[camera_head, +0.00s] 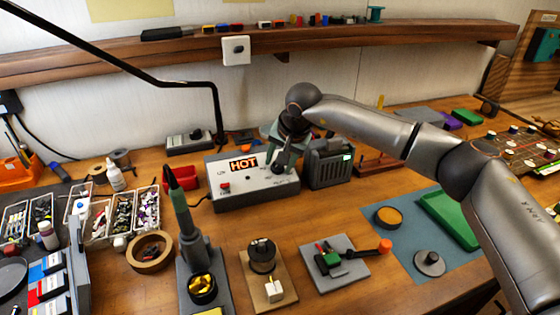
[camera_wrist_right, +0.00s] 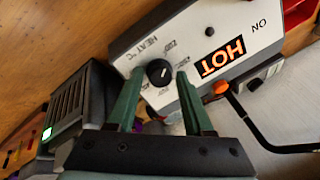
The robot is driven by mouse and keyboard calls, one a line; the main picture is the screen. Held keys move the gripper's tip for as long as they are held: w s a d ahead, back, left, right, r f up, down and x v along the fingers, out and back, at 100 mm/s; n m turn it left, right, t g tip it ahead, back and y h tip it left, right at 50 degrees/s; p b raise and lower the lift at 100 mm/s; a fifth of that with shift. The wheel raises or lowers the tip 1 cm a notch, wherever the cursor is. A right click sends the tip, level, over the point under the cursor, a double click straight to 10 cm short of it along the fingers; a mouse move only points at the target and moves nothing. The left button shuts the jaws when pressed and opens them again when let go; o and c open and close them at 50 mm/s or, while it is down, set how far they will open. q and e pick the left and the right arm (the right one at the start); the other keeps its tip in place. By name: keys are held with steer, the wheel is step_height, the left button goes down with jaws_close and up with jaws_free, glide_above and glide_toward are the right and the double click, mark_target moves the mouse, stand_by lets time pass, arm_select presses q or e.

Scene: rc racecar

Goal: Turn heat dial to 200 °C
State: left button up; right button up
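The heat dial (camera_wrist_right: 159,72) is a small round black knob on the sloped white face of the soldering station (camera_head: 235,188). Printed numbers and "HEAT °C" surround it; the pointer setting is too small to read surely. The station's display (camera_head: 243,164) glows orange with "HOT", also in the right wrist view (camera_wrist_right: 222,57). My right gripper (camera_head: 285,160) is at the station's right part. In the right wrist view its green fingers (camera_wrist_right: 160,75) are apart, one on each side of the dial, with visible gaps. My left gripper is not in view.
A dark grey vented box (camera_head: 329,165) stands close to the station's right. A red switch (camera_head: 225,187) is on the station's left. A soldering iron in its stand (camera_head: 190,225) is in front left. A black lamp arm (camera_head: 130,68) reaches behind the station.

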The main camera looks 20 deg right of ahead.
steer(key=b+v, duration=0.1)
steer(key=v, duration=1.1)
steer(key=shift+s+r, duration=0.15)
steer(key=shift+r, duration=0.1)
steer(key=shift+d, duration=0.1)
